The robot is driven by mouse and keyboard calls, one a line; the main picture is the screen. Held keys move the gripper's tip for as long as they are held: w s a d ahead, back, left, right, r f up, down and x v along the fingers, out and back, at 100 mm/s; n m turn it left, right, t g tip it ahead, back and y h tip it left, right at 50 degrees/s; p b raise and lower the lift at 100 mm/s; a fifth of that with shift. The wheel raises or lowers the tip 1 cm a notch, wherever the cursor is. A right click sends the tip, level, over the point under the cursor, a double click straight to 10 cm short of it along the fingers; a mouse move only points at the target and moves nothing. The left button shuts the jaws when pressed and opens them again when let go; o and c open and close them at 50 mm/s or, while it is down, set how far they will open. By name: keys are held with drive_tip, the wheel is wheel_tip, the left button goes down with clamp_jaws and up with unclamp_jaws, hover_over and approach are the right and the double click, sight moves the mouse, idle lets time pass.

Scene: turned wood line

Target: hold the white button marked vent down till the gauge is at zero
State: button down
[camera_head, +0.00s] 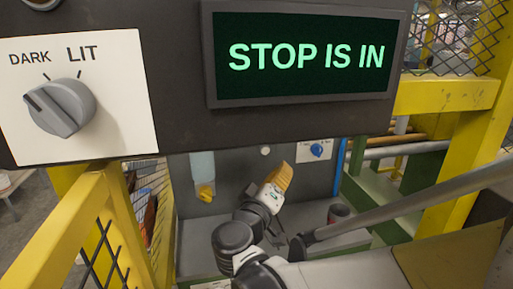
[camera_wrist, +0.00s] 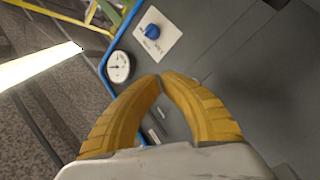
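My gripper (camera_head: 284,173) has yellow fingers and is raised in front of the grey panel below the display. In the wrist view its fingertips (camera_wrist: 161,77) meet, with nothing seen between them. A round white gauge (camera_wrist: 118,66) with a dark needle sits beside the panel's blue edge; its scale is too small to read. A small round white thing (camera_head: 265,150) is on the grey panel just left of the gripper in the head view. No vent marking is readable, so I cannot tell whether it is the button. The fingers hide part of the panel.
A blue knob on a white plate (camera_head: 317,150) is right of the gripper; it also shows in the wrist view (camera_wrist: 152,32). A display (camera_head: 305,55) reads STOP IS IN. A DARK/LIT knob (camera_head: 60,107) is at left. Yellow guard rails (camera_head: 60,225) flank the space.

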drive_tip(key=shift+s, duration=0.15)
approach(271, 152)
drive_tip(key=shift+w+d+r+b, duration=0.1)
drive_tip(key=shift+w+d+r, duration=0.3)
drive_tip(key=shift+w+d, duration=0.35)
drive_tip(key=shift+w+d+r+b, duration=0.1)
drive_tip(key=shift+w+d+r, duration=0.25)
drive_tip(key=shift+w+d, duration=0.35)
drive_tip(key=shift+w+d+r+b, duration=0.1)
drive_tip(key=shift+w+d+r, duration=0.3)
drive_tip(key=shift+w+d, duration=0.3)
drive_tip(key=shift+w, duration=0.35)
drive_tip(key=shift+w+a, duration=0.15)
drive_tip(key=shift+w, duration=0.2)
idle(0.6)
drive_tip(key=shift+s, duration=0.1)
idle(1.4)
drive_tip(key=shift+s, duration=0.7)
